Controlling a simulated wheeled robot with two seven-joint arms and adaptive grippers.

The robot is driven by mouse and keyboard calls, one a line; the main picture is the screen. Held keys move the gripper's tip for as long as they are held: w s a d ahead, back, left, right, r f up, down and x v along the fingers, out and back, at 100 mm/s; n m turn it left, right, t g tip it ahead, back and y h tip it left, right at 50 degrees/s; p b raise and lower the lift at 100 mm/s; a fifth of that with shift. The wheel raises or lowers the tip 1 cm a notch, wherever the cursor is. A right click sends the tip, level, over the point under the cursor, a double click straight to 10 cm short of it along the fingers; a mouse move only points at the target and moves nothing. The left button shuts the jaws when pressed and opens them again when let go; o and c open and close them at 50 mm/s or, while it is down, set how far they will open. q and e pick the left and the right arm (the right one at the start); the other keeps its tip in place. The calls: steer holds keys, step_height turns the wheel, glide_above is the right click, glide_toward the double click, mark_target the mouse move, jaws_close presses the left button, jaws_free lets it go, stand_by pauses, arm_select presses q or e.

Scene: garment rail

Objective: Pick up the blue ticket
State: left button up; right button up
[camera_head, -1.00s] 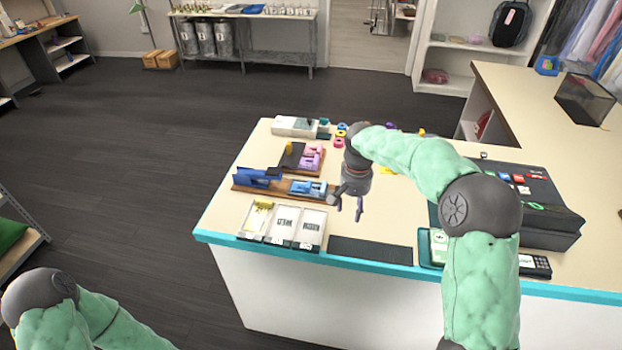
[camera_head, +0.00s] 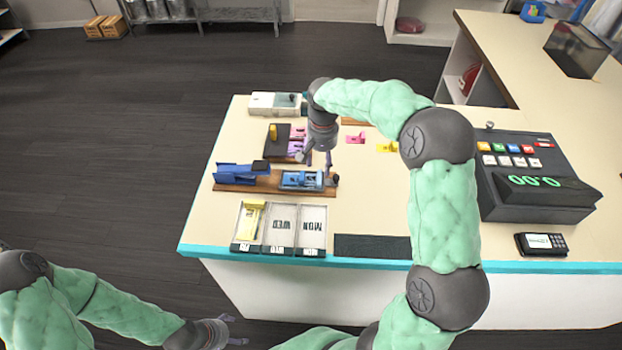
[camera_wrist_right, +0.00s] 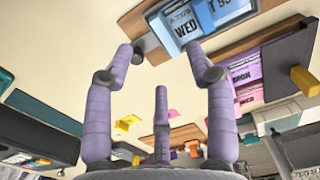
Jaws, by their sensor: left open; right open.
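The blue ticket (camera_head: 302,180) lies in a holder at the right end of a wooden board on the counter. In the right wrist view the blue ticket (camera_wrist_right: 208,16) shows at the top with "WED" on it, partly cut off by the frame. My right gripper (camera_head: 318,158) is open and empty, just behind and above the blue ticket in the head view. In the wrist view its fingers (camera_wrist_right: 158,50) are spread, with the ticket beyond the tips. My left gripper (camera_head: 236,331) is open and empty, low in front of the counter.
A tray with day-labelled compartments (camera_head: 281,252) stands at the counter's front edge, a yellow ticket in its left one. A blue device (camera_head: 240,172) sits left on the board. Pink tickets (camera_head: 297,141) lie behind. A cash register (camera_head: 530,180) stands right, beside my right arm.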

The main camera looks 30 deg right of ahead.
mark_target(321, 180)
step_height(321, 180, down, 2)
steer(key=shift+w+f, duration=0.1)
steer(key=shift+s+a+f+b, duration=0.15)
steer(key=shift+f+b, duration=0.25)
steer(key=shift+f, duration=0.95)
steer(key=shift+s+d+f+b, duration=0.1)
steer(key=shift+f+b, duration=0.3)
steer(key=shift+f, duration=0.9)
steer(key=shift+r, duration=0.1)
steer(key=c, duration=0.9)
